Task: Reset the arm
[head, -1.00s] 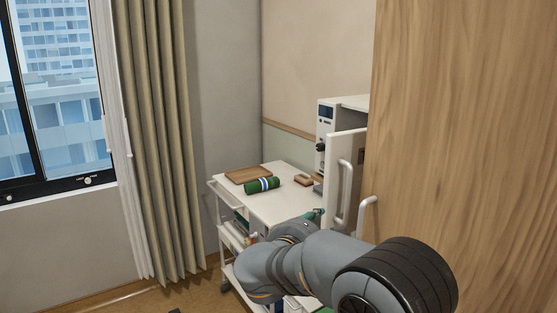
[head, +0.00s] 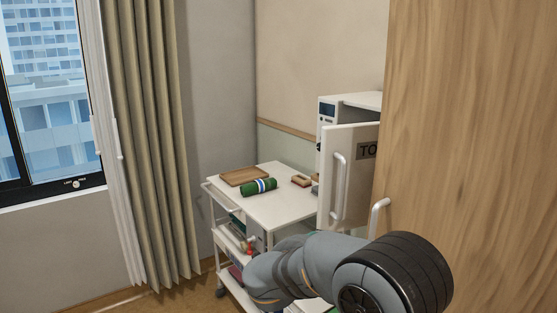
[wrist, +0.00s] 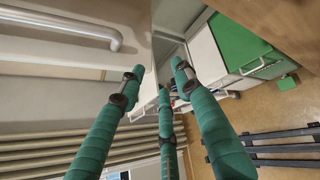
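My gripper (wrist: 160,82) shows in the wrist view as three green-wrapped fingers with dark joints. The fingertips stand apart with nothing between them. In the head view my gripper is hidden, and my grey arm with its black ribbed joint fills the lower middle. A white cabinet (head: 326,138) has its door (head: 357,150) standing open, with a grey-white handle (head: 338,185). A handle bar (wrist: 65,27) on a white panel shows at the wrist view's upper left, apart from the fingers.
A white trolley (head: 283,213) stands by the wall, holding a wooden tray (head: 243,176), a green striped roll (head: 259,187) and a small brown item (head: 301,181). A wooden panel (head: 470,130) blocks the right. A green-and-white unit (wrist: 232,42) shows in the wrist view.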

